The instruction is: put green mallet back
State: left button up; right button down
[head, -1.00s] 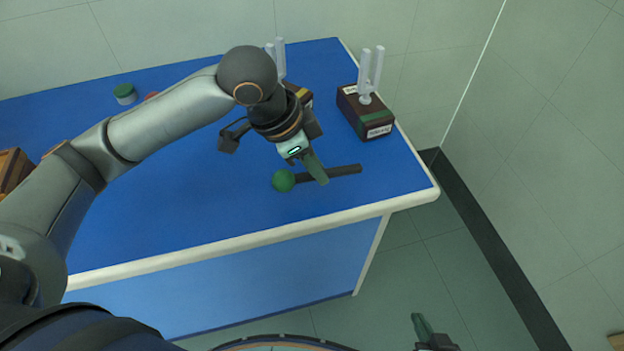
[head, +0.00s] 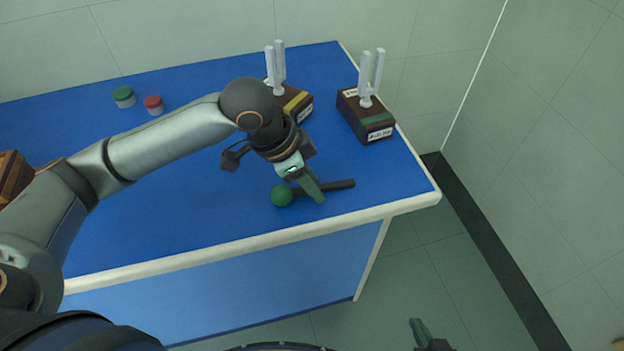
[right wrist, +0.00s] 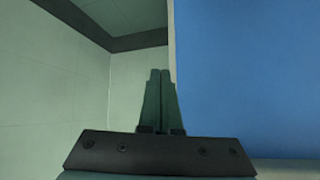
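The green mallet has a green ball head (head: 282,196) and a dark handle (head: 342,184). It is near the front right of the blue table. My left gripper (head: 316,194) is across the handle beside the ball and looks shut on it. The fingers hide part of the handle, and I cannot tell whether the mallet touches the table. My right gripper (head: 418,334) is at the bottom edge of the head view, away from the table. In the right wrist view its fingers (right wrist: 160,100) are together and empty.
A tuning fork box with a green stripe (head: 366,122) stands at the right back; one with a yellow stripe (head: 297,103) is beside it. A wooden object (head: 12,174) is at far left.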

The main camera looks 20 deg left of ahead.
pick_arm(q)
jog(key=shift+o, duration=0.5)
jog(key=shift+r, duration=0.1)
jog(key=shift+r, duration=0.3)
jog(key=p+v, duration=0.2)
jog(key=v, duration=0.9)
jog(key=shift+a+r, duration=0.15)
jog(key=shift+r, duration=0.1)
pick_arm(e)
jog(key=shift+s+d+r, duration=0.4)
jog(key=shift+d+r, duration=0.1)
jog(key=shift+d, duration=0.25)
pick_arm(q)
jog(key=shift+s+f, duration=0.1)
jog(key=shift+s, duration=0.1)
pick_arm(e)
jog(key=shift+s, duration=0.1)
